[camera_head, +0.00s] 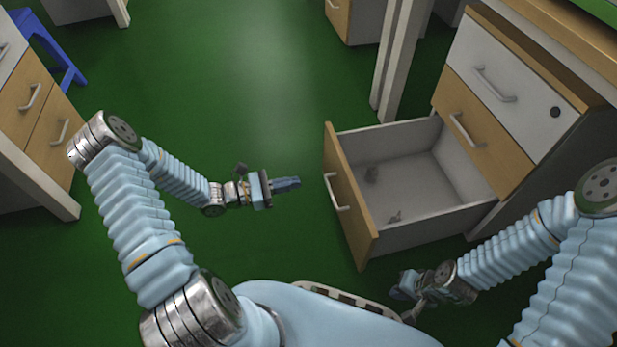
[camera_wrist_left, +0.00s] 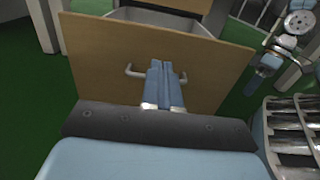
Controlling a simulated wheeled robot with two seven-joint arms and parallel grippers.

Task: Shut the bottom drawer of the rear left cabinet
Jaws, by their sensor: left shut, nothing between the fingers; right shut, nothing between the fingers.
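The bottom drawer (camera_head: 352,205) of the cabinet on the right is pulled far out, its wooden front facing left with a pale handle (camera_head: 335,194). Its grey inside (camera_head: 420,180) holds a few small dark bits. My left gripper (camera_head: 297,183) is shut and empty, a short way left of the drawer front and pointing at it. In the left wrist view the shut fingers (camera_wrist_left: 166,78) appear in front of the drawer's handle (camera_wrist_left: 133,71); whether they touch it I cannot tell. My right gripper (camera_head: 400,290) is low, near the drawer's front lower corner, shut.
The cabinet's middle drawer (camera_head: 478,128) and white top drawer (camera_head: 505,88) are closed above the open one. Another cabinet (camera_head: 35,110) stands at the left, with a blue stool (camera_head: 55,45) behind it. Green floor (camera_head: 230,90) is clear between the cabinets.

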